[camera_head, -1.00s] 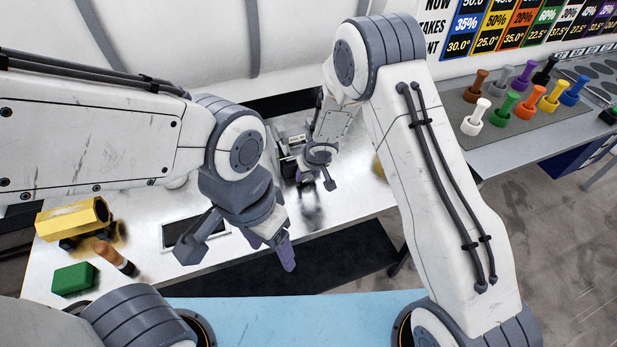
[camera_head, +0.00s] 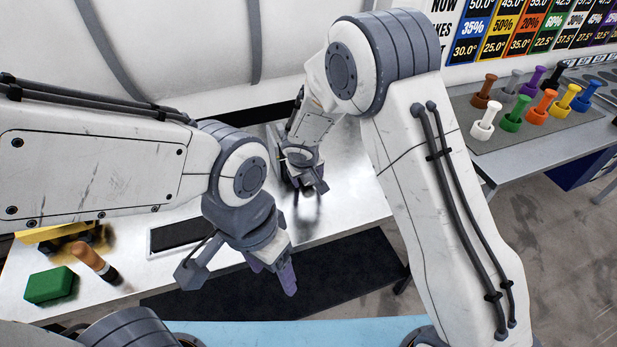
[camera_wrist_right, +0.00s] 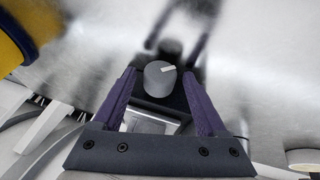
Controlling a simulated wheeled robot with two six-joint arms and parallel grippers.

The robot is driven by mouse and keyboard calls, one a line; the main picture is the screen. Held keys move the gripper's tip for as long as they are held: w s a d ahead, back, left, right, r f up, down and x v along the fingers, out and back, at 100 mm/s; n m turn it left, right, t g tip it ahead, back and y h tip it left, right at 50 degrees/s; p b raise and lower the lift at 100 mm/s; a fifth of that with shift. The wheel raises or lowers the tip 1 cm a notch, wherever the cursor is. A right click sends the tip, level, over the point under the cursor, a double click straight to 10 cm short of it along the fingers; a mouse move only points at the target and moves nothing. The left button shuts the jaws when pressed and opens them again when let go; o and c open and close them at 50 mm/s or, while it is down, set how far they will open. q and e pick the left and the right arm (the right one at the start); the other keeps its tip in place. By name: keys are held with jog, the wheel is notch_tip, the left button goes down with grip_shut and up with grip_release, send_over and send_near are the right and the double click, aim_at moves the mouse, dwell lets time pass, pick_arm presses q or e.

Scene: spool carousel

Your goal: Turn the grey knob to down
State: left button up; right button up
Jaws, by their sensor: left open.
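The grey knob (camera_wrist_right: 158,78) shows in the right wrist view as a round dial on a dark block. Its white mark points right and slightly up in that view. My right gripper (camera_wrist_right: 159,74) is open, with its purple fingers on either side of the knob and small gaps visible; I cannot tell whether they reach its depth. In the head view my right gripper (camera_head: 306,186) is low over the back of the bench, and the knob is hidden there. My left gripper (camera_head: 270,280) is open and empty, in front of the bench's near edge.
On the bench (camera_head: 345,190), a green block (camera_head: 50,286), an orange-handled tool (camera_head: 92,260) and a dark flat panel (camera_head: 180,233) lie at left. Several coloured spools (camera_head: 537,106) stand on a side table at right. A yellow object (camera_wrist_right: 12,40) is left in the wrist view.

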jog(key=shift+r, duration=0.1)
jog(key=v, duration=1)
jog(key=shift+s+r, duration=0.1)
jog(key=shift+r, duration=0.05)
